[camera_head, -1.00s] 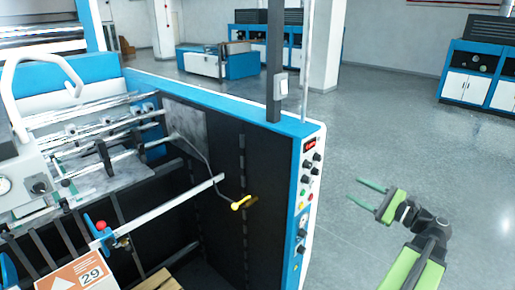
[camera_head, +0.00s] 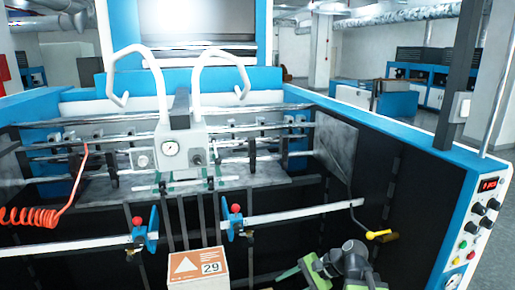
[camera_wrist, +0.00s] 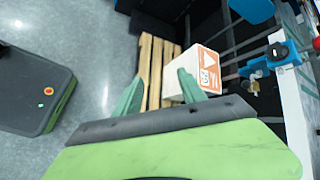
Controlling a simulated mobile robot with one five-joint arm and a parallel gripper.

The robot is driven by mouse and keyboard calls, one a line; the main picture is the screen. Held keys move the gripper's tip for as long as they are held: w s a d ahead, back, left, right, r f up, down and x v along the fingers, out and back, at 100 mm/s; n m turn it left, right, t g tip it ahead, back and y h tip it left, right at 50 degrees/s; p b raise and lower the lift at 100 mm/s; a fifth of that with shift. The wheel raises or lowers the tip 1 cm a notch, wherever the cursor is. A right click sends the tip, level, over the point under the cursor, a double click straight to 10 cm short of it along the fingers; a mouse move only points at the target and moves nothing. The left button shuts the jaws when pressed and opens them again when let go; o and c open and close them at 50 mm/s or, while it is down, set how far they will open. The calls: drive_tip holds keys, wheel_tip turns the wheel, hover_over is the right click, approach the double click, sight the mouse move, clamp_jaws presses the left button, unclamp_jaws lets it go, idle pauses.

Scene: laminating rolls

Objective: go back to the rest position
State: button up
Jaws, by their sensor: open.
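My gripper (camera_wrist: 160,92) shows in the wrist view with two green fingers spread apart and nothing between them that I can see held. In the head view my gripper (camera_head: 288,272) is at the bottom, right of centre, in front of the machine and partly cut off by the frame edge. My arm is folded low there. A box (camera_head: 198,268) with an orange label and the number 29 stands left of my gripper. In the wrist view the box (camera_wrist: 207,62) lies beyond the right finger, which overlaps it in the picture.
A large blue and black machine (camera_head: 445,190) fills the head view, with a control panel (camera_head: 478,225) at right. A yellow-handled crank (camera_head: 380,234) sticks out near my arm. A wooden pallet (camera_wrist: 155,62) lies by the box.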

drive_tip(key=s+a+f+n+g+h+b, duration=0.1)
drive_tip(key=s+a+f+n+g+h, duration=0.2)
drive_tip(key=f, duration=0.4)
drive_tip(key=d+f+n+t+h, duration=0.1)
drive_tip(key=d+f+n+h, duration=0.1)
drive_tip(key=d+n+h, duration=0.4)
drive_tip(key=d, duration=0.3)
drive_tip(key=shift+d+f+n, duration=0.15)
drive_tip(key=shift+f+n, duration=0.15)
drive_tip(key=shift+n, duration=0.1)
drive_tip(key=shift+s, duration=0.1)
